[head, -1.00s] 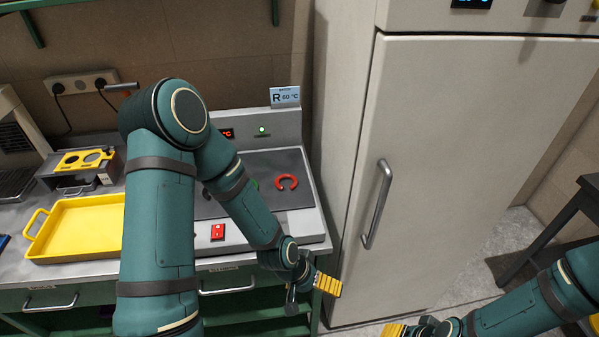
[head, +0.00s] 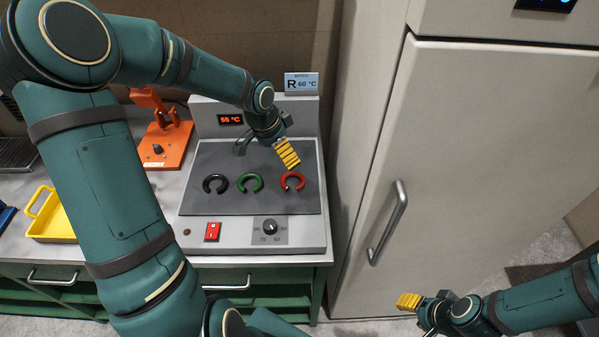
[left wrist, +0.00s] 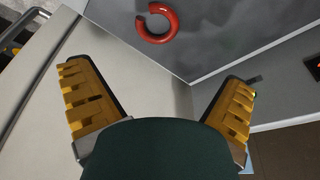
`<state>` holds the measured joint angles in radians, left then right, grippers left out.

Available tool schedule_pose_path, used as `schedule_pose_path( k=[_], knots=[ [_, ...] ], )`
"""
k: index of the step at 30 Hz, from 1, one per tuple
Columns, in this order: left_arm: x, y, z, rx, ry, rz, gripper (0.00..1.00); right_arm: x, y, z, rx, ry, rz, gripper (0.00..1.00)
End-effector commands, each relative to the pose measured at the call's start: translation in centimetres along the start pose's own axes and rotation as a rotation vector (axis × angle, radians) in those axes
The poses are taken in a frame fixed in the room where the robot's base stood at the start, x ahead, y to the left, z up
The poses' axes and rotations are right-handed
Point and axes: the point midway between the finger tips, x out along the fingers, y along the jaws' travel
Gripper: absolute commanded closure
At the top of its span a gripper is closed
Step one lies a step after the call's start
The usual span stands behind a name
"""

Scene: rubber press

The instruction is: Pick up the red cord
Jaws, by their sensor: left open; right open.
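The red cord (head: 292,181) is an open ring lying on the dark plate of the heater, at the right end of a row with a green cord (head: 250,183) and a black cord (head: 215,184). My left gripper (head: 288,153) is above the plate, just behind and over the red cord, apart from it. In the left wrist view the red cord (left wrist: 157,22) shows at the top, beyond the two yellow fingers, which are spread and empty (left wrist: 158,105). My right gripper (head: 408,301) is at the lower right, in front of the cabinet, open and away from the cords.
The heater's plate (head: 205,204) has a red switch (head: 212,232) and a knob (head: 269,227) in front. An orange press (head: 165,145) and yellow tray (head: 50,222) stand left. A tall cabinet (head: 480,150) with a handle (head: 388,222) closes off the right.

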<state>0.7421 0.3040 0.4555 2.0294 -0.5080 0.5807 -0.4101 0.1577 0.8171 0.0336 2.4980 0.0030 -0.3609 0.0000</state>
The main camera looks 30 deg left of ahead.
Motion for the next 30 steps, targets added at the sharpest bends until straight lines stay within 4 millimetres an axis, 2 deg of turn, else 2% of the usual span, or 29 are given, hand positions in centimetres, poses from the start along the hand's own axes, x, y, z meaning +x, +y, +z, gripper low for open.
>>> schedule_pose_path(
  k=[9, 12, 20, 27, 30],
  knots=[
    [6.0, 0.2, 0.0, 0.000, 0.000, 0.006, 0.00, 1.1, 0.3, 0.2, 0.000, -0.001, 0.002, 0.53],
    [7.2, 0.2, 0.0, -0.001, -0.001, 0.004, 0.00, 1.3, 0.4, 0.1, 0.000, 0.000, 0.002, 0.53],
    [9.0, 0.2, 0.0, 0.000, 0.000, 0.004, 0.00, 1.4, 0.5, 0.2, 0.000, 0.000, 0.003, 0.53],
    [12.4, 0.4, 0.0, 0.000, 0.000, 0.004, 0.00, 1.9, 0.6, 0.2, 0.000, 0.000, 0.004, 0.53],
    [13.1, 0.4, 0.0, -0.001, 0.001, 0.003, 0.00, 2.0, 0.7, 0.2, 0.000, 0.000, 0.004, 0.53]
  ],
)
